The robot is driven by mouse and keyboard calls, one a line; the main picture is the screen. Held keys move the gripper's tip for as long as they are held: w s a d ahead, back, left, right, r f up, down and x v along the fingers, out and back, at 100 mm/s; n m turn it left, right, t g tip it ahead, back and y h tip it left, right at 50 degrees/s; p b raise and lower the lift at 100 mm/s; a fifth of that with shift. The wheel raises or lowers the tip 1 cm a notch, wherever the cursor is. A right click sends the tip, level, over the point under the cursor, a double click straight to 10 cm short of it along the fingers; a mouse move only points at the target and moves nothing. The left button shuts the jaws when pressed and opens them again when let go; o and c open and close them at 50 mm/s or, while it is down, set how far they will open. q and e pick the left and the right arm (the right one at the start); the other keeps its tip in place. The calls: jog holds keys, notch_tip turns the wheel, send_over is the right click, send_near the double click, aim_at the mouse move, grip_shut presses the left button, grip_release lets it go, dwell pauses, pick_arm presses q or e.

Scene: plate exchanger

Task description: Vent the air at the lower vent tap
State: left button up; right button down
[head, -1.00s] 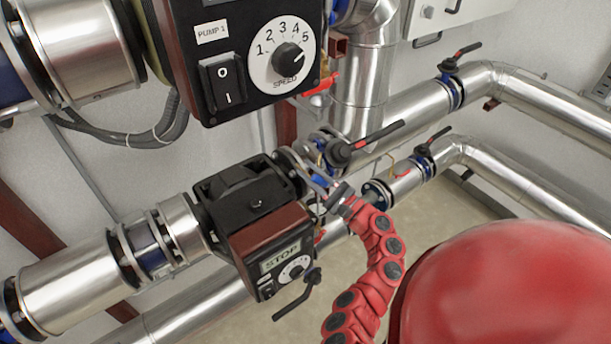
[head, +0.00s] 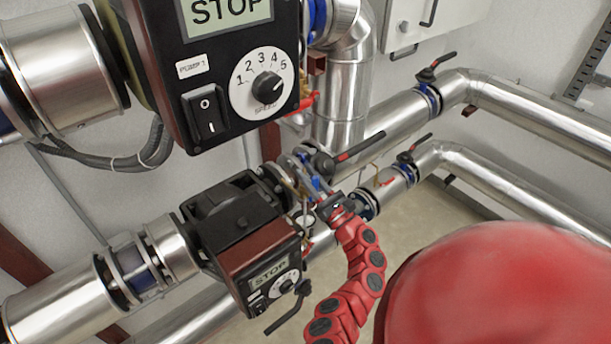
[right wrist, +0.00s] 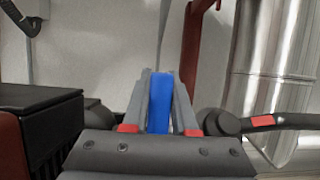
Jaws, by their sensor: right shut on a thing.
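My right gripper (head: 303,172) reaches in among the pipes just right of the lower pump (head: 245,225). In the right wrist view, my right gripper (right wrist: 164,80) has its two grey fingers closed on an upright blue handle (right wrist: 160,105), one finger on each side. The blue handle (head: 316,184) is only a small patch in the head view. The body of the tap under it is hidden by the fingers and wrist, so its turn position cannot be told. My left gripper is not in view.
A black valve lever with a red band (head: 358,147) stands close behind my right gripper; it also shows in the right wrist view (right wrist: 262,122). The lower pump's lever (head: 290,308) juts out below. Pump 1 (head: 235,85) hangs above. Pipes run to the right.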

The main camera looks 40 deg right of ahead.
jog(key=shift+f, duration=0.1)
dwell(0.3)
jog(key=c, duration=0.7)
grip_release()
jog(key=shift+d, duration=0.1)
jog(key=shift+s, duration=0.15)
jog(key=b+v, duration=0.7)
jog(key=v, duration=1)
jog(key=shift+s, duration=0.15)
